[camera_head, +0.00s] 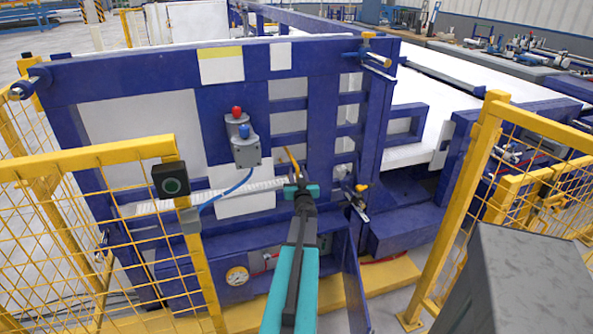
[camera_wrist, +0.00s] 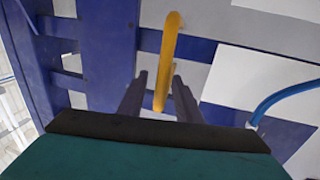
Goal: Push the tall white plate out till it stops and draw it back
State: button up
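My gripper (camera_head: 299,170) is in front of the blue machine frame, at the lower end of a yellow bar-shaped handle (camera_head: 292,158). In the wrist view, the two dark fingers of my gripper (camera_wrist: 158,80) stand apart. White panels show behind the blue bars, such as the large white panel (camera_head: 150,130) at left and a lower white sheet (camera_head: 240,202). I cannot tell which is the tall white plate.
A grey box with red and blue buttons (camera_head: 243,145) and a blue hose (camera_head: 230,190) sit left of my gripper. Yellow mesh fences (camera_head: 90,230) flank the opening on both sides. Yellow-handled latches (camera_head: 362,188) are on the frame to the right.

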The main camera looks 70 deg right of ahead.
jog(key=shift+x, duration=1.3)
grip_shut()
